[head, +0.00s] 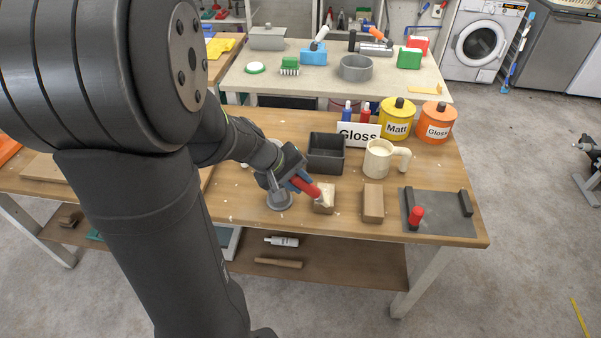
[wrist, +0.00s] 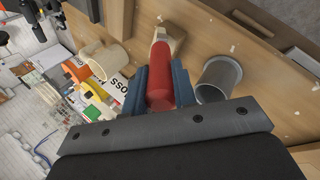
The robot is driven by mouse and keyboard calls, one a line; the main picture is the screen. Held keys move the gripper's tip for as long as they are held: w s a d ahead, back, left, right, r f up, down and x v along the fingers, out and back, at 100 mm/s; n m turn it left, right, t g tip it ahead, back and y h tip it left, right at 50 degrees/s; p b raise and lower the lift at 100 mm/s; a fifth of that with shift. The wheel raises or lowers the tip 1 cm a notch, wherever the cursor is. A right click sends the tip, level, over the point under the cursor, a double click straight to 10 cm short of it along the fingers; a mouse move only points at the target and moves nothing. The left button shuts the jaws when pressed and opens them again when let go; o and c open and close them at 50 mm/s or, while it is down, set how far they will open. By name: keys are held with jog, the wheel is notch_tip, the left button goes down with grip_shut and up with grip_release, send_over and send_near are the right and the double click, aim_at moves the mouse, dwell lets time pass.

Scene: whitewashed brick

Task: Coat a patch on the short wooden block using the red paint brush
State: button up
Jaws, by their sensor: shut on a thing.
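My gripper (head: 291,181) is shut on the red paint brush (head: 305,187), which points down to the right. In the wrist view the brush's red handle (wrist: 159,80) sits between my blue fingers (wrist: 160,88). The brush's pale head lies over the top of the short wooden block (head: 323,208); I cannot tell whether it touches. The block also shows in the wrist view (wrist: 176,34), partly hidden by the brush. Any coated patch cannot be made out. A longer wooden block (head: 373,203) stands to the right.
A grey cup (head: 279,200) stands just left of the short block. A dark bin (head: 327,154), a cream mug (head: 379,160), a Gloss sign (head: 358,134), and yellow Matt (head: 396,120) and orange Gloss (head: 437,124) pots stand behind. A grey plate (head: 436,222) with a red-handled tool is right.

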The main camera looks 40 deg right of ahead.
jog(key=shift+w+d, duration=2.75)
jog(key=shift+d, duration=0.15)
notch_tip(320, 180, up, 8)
